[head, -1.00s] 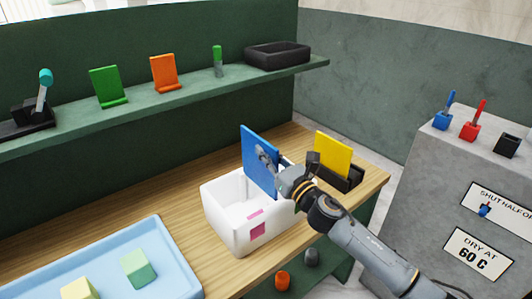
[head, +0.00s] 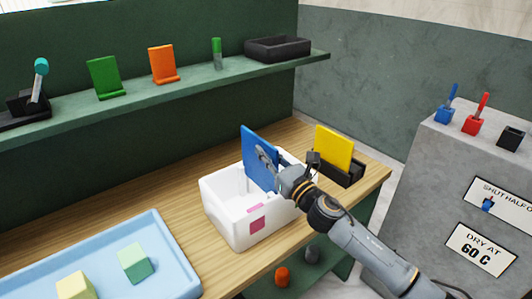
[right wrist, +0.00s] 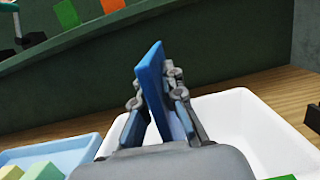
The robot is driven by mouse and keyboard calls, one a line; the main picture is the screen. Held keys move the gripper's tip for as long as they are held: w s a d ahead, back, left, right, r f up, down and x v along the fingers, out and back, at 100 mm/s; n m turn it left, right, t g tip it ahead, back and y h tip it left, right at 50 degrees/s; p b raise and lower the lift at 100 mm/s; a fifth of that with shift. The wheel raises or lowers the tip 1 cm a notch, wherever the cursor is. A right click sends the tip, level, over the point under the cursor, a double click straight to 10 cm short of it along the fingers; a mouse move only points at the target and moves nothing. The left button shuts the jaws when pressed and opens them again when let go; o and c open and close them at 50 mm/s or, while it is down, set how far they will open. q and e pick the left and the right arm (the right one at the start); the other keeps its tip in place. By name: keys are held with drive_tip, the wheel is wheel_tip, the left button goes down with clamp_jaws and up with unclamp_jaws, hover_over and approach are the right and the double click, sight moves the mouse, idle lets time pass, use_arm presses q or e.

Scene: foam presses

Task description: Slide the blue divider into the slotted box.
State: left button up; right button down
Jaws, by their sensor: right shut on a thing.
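The blue divider (head: 256,150) is upright over the white box (head: 222,221), with its lower part within the opening. My right gripper (head: 266,160) is shut on it, one finger on each face. In the right wrist view the divider (right wrist: 150,78) stands up between the fingers of the right gripper (right wrist: 156,104), and the box (right wrist: 262,135) lies open around and to the right. The box has a pink patch on its front. The divider's bottom edge and the slots cannot be made out clearly. My left gripper is not in view.
A yellow panel (head: 333,149) stands in a black holder (head: 345,178) just right of the box. A light-blue tray (head: 172,270) with two blocks lies at left front. A green shelf (head: 210,80) runs behind. Bare wood lies left of the box.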

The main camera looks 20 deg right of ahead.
sight(266, 178)
drive_tip(key=shift+f+b, duration=3.65)
drive_tip(key=shift+f, duration=0.4)
drive_tip(key=c, duration=1.4)
unclamp_jaws()
drive_tip(key=shift+s, duration=0.1)
drive_tip(key=shift+v, duration=6)
drive_tip(key=shift+r, duration=0.15)
drive_tip(key=shift+s, duration=0.1)
